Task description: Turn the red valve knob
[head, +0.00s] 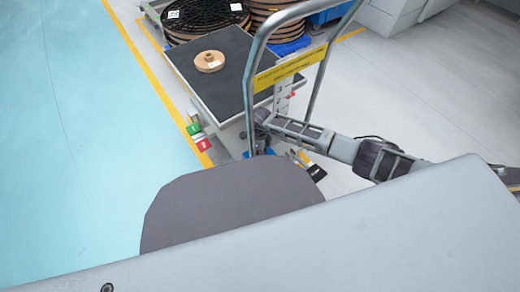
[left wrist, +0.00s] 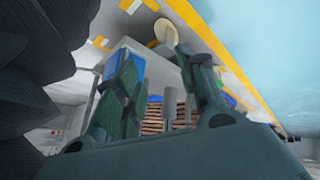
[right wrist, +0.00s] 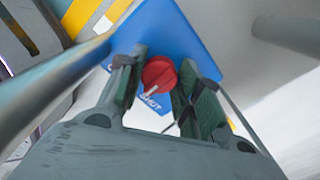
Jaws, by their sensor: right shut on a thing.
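The red valve knob (right wrist: 158,74) sits on a blue plate (right wrist: 178,35) in the right wrist view. White lettering that appears to read "SHUT" is below the knob, and a pale pointer mark on the knob slants down towards it. Other lettering at the left is mostly hidden by a finger. My right gripper (right wrist: 158,82) has a finger on each side of the knob and is shut on it. In the head view my right arm reaches in from the right to the cart; the knob cannot be made out there. My left gripper (left wrist: 160,75) is open and empty, away from the knob.
A cart with a dark top (head: 215,75) and a metal push handle (head: 252,65) stands beside my right arm. A small brown reel (head: 209,61) lies on it. Large stacked reels (head: 205,18) stand behind. The blue floor (head: 75,130) at left is clear.

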